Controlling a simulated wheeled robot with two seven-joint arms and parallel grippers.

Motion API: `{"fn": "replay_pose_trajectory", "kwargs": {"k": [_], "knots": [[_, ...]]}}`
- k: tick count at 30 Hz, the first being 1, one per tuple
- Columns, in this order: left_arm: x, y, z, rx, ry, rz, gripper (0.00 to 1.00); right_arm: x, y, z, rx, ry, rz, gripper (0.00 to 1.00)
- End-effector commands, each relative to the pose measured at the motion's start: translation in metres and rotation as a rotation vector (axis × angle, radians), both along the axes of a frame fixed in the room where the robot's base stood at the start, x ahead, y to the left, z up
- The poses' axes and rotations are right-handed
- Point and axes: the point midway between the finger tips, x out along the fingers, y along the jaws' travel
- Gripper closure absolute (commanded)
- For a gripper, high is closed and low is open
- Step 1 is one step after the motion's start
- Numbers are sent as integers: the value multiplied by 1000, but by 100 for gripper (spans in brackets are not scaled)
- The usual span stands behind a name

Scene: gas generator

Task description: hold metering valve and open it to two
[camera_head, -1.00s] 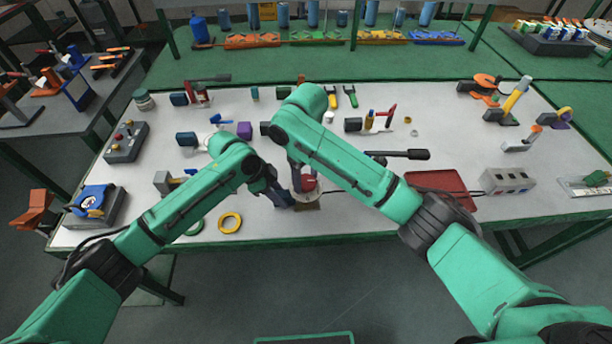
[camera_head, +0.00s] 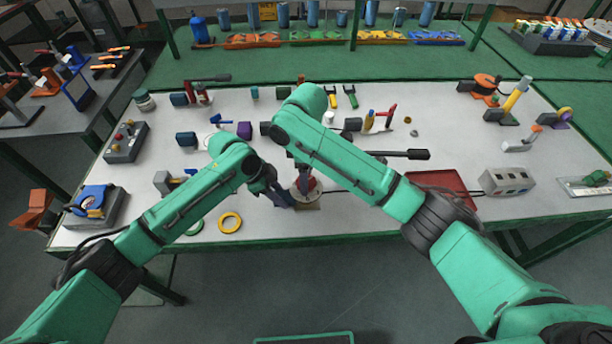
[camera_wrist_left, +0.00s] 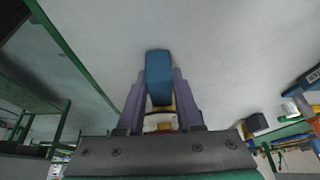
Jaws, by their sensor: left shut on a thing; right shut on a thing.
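The metering valve (camera_head: 307,204) sits near the front edge of the white table, with a pale round body, a red part (camera_head: 313,184) on top and a tan base. My left gripper (camera_head: 287,197) reaches it from the left and is shut on it. In the left wrist view, the purple fingers (camera_wrist_left: 159,98) close around a blue block, with yellow, white and red parts nearer the palm. My right gripper (camera_head: 304,182) points down from above and is shut on the red top. My forearms and fingers hide much of the valve; its dial reading is not legible.
A yellow ring (camera_head: 230,223) lies left of the valve at the front edge. A red tray (camera_head: 443,190) and a grey box (camera_head: 507,181) stand to the right. A black-handled tool (camera_head: 400,154) lies behind my right arm. Several small parts fill the back.

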Motion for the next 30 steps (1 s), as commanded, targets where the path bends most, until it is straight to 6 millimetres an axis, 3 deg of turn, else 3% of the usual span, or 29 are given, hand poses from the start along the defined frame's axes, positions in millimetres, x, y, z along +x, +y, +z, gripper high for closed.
{"fn": "replay_pose_trajectory", "kwargs": {"k": [10,11,13,23,26,30], "knots": [[0,1,-1,3,2,1,100,0,1,1,3,-3,4,92],[0,1,-1,3,2,1,100,0,1,1,3,-3,4,33],[0,1,-1,3,2,1,100,0,1,1,3,-3,3,6],[0,1,-1,2,1,0,100,0,0,2,2,-1,2,6],[0,1,-1,2,1,0,100,0,1,13,2,-2,3,6],[-1,0,-1,2,2,-1,100,1,1,47,4,-6,3,6]]}}
